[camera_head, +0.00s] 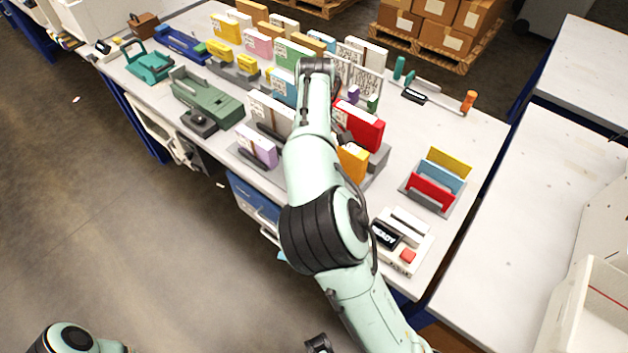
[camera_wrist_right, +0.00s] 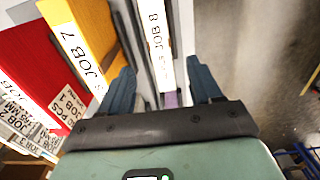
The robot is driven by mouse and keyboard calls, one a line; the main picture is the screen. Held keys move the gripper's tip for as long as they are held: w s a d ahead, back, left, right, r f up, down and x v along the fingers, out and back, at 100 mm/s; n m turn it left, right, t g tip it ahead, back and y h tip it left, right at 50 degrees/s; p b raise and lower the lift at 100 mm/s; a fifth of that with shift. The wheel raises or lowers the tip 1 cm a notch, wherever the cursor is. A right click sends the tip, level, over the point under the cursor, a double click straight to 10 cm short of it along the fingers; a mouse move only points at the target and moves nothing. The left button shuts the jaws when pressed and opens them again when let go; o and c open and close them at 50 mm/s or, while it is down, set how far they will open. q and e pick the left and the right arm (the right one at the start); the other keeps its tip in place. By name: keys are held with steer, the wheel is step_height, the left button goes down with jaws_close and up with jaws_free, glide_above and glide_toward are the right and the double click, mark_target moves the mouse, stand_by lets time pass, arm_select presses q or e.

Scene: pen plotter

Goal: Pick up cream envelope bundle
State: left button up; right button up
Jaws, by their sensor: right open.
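In the right wrist view, my right gripper (camera_wrist_right: 163,78) is open. Its two dark blue fingers stand on either side of a narrow, upright cream-white bundle with a "JOB 8" label (camera_wrist_right: 157,38), with a gap on each side. I take this to be the cream envelope bundle. A bit of purple shows below it, between the fingers. In the head view, my right forearm reaches over the table and hides the right gripper and this bundle. Part of my left arm shows at the bottom left corner, but its gripper is not visible.
A yellow "JOB 7" bundle (camera_wrist_right: 82,35) stands close left of the fingers, with a red bundle (camera_wrist_right: 38,65) beyond. A lilac bundle (camera_head: 257,147) stands left of my forearm. A rack of coloured folders (camera_head: 436,187) stands on the right of the table (camera_head: 478,140).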

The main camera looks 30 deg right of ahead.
step_height(320, 180, down, 10)
steer(key=shift+w+r+b, duration=0.1)
steer(key=shift+b, duration=0.55)
steer(key=c, duration=1.2)
